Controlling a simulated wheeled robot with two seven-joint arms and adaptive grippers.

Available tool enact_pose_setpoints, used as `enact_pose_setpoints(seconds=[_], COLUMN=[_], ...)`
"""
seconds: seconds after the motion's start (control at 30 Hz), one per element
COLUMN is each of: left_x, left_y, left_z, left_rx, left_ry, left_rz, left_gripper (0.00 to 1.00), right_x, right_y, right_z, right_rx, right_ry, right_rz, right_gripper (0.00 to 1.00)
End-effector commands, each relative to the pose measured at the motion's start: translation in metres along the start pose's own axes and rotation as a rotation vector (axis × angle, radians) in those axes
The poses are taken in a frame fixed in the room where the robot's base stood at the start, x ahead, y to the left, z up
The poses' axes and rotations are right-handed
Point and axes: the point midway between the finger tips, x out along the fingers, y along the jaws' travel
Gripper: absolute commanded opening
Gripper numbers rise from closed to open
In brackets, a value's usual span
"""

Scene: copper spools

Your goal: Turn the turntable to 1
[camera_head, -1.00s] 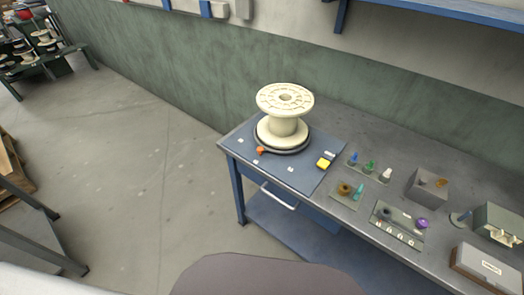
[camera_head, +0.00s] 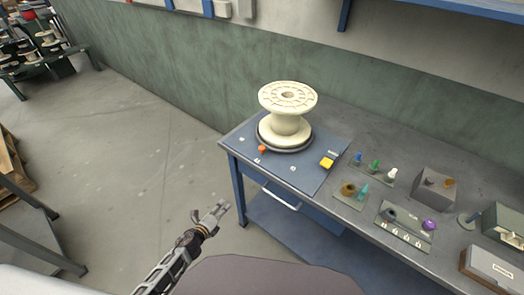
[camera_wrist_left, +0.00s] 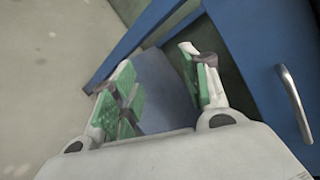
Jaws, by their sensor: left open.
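The turntable (camera_head: 264,141) is a dark round disc on a blue mat at the left end of the workbench. A large cream spool (camera_head: 287,113) stands upright on it. An orange pointer or knob (camera_head: 262,149) sits at the disc's front left edge. Small white labels lie on the mat around the disc, too small to read. My left gripper (camera_head: 222,208) is open and empty, in front of the bench and below its top, left of the drawer. In the left wrist view its green-padded fingers (camera_wrist_left: 160,85) are apart with nothing between them. My right gripper is not in view.
A yellow block (camera_head: 327,163) lies on the mat's right part. Small coloured knobs (camera_head: 374,167), a grey box (camera_head: 433,187) and a purple knob (camera_head: 429,224) stand further right. A drawer handle (camera_wrist_left: 294,103) sticks out from the blue bench front. The floor left of the bench is clear.

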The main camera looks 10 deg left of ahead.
Motion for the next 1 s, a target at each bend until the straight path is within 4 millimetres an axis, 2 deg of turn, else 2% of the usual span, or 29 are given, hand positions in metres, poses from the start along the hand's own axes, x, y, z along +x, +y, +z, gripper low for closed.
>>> enact_pose_setpoints(seconds=[0.03, 0.1, 0.4, 0.6, 0.7, 0.8, 1.0], left_x=[0.001, 0.001, -0.018, -0.040, -0.048, -0.052, -0.054], left_y=[-0.021, -0.049, -0.166, -0.229, -0.247, -0.258, -0.260], left_z=[0.006, 0.014, 0.034, 0.037, 0.038, 0.038, 0.038], left_rx=[0.081, 0.198, 0.700, 0.991, 1.082, 1.131, 1.145], left_ry=[-0.003, -0.008, -0.074, -0.143, -0.169, -0.184, -0.188], left_rz=[-0.042, -0.098, -0.318, -0.432, -0.464, -0.481, -0.485], left_gripper=[0.46, 0.46, 0.46, 0.46, 0.46, 0.46, 0.46], right_x=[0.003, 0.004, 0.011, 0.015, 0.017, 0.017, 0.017], right_y=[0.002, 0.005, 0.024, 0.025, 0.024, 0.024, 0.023], right_z=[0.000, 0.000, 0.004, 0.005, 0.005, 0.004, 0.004], right_rx=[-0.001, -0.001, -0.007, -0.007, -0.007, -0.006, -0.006], right_ry=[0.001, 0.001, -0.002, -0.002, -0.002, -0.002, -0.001], right_rz=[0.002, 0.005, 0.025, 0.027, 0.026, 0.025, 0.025], right_gripper=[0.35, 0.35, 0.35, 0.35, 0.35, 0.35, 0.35])
